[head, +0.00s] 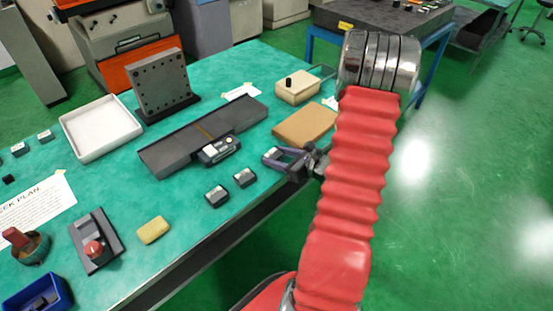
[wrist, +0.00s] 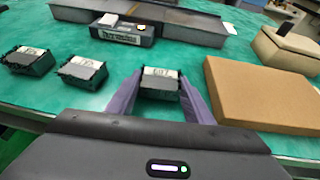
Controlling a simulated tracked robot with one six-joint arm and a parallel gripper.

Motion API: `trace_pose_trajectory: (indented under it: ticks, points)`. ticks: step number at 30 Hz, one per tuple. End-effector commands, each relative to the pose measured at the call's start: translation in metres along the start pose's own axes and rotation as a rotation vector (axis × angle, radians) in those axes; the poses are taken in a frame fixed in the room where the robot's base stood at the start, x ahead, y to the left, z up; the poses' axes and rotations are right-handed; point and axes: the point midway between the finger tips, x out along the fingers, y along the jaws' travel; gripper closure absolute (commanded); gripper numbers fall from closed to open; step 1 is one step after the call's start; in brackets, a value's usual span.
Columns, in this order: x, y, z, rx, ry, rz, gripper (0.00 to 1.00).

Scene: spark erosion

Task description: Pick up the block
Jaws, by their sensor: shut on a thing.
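A small dark block (wrist: 160,88) with a white label on top sits between the purple fingers of my gripper (wrist: 159,82) in the wrist view. The fingers touch it on both sides, so my gripper is shut on it. In the head view my gripper (head: 284,159) is at the right front edge of the green table, and the block is hard to make out there. I cannot tell whether the block is off the table. Two similar dark labelled blocks stand to the left, one nearer (wrist: 82,72) and one farther left (wrist: 30,61).
A brown flat slab (head: 305,125) lies close to the right of my gripper. A black device (head: 217,150) and a long dark rail (head: 200,138) lie behind. A white tray (head: 100,128) and a yellow sponge-like piece (head: 153,230) are farther left.

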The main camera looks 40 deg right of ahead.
Motion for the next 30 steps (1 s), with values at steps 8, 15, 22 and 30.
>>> trace_pose_trajectory:
  ticks: [8, 15, 22, 30]
  points:
    - [-0.012, -0.001, 0.031, -0.005, -0.004, -0.001, 0.93]
    - [-0.025, 0.0, 0.061, -0.005, -0.004, -0.002, 0.93]
    - [-0.033, 0.0, 0.081, -0.003, -0.003, -0.001, 0.93]
    - [-0.035, 0.0, 0.085, -0.001, -0.002, 0.0, 0.93]
